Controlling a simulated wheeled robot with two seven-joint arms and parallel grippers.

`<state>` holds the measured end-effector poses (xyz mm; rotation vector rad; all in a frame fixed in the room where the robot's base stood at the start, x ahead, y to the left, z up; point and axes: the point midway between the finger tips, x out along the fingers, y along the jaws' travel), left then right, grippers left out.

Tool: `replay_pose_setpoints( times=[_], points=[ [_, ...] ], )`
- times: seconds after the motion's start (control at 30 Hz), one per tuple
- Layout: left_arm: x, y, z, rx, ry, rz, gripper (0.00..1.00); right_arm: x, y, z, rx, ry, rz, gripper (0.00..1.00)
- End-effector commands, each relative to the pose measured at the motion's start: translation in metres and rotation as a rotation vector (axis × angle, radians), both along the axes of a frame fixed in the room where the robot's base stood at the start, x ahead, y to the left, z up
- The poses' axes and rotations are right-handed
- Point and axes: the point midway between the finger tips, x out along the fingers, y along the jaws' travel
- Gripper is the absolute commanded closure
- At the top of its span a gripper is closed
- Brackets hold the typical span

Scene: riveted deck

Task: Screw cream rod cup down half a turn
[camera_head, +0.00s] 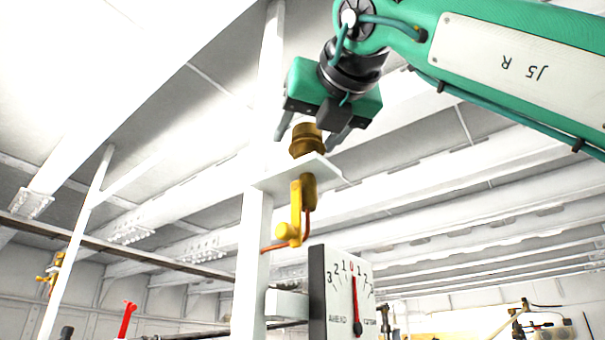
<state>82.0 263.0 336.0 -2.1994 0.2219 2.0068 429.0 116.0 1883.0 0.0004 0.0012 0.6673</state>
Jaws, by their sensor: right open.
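A brass-brown cup (306,140) stands upright on a small white shelf plate (318,168) fixed to a white post. I see no clearly cream-coloured cup, and I cannot tell whether this is the one the task names. My right gripper (313,135) hangs from above with its fingers apart, one on each side of the cup. The fingers look clear of the cup, though I cannot tell the exact gap. The cup's top is close under the gripper body. My left gripper is not in view.
Below the plate hang a yellow lever valve (296,212) and a copper pipe. A white dial gauge (347,292) with a red needle stands lower on the post (250,265). A red handle (127,318) is at lower left. Yellow fittings (52,272) are at far left.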

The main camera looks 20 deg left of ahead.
Motion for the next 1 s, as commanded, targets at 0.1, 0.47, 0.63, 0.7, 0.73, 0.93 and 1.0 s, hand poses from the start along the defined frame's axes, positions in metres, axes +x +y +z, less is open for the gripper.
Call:
replay_pose_setpoints(
  times=[0.1,0.47,0.63,0.7,0.73,0.93,1.0],
  points=[
    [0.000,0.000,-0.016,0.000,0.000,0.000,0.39,-0.024,-0.019,-0.004,0.002,-0.005,0.000,0.39],
    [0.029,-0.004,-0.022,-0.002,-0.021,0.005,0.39,-0.077,-0.061,-0.001,0.002,-0.004,0.000,0.39],
    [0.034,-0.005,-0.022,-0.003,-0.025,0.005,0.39,-0.086,-0.067,0.000,0.001,-0.003,0.000,0.39],
    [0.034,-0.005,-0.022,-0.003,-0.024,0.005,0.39,-0.086,-0.068,0.000,0.002,-0.002,0.000,0.39],
    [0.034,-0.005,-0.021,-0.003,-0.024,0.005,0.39,-0.086,-0.068,0.001,0.002,-0.002,0.000,0.39],
    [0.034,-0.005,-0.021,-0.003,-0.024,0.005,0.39,-0.086,-0.068,0.001,0.001,-0.002,0.000,0.39],
    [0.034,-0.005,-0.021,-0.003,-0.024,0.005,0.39,-0.086,-0.068,0.001,0.001,-0.002,0.000,0.39]
  ],
)
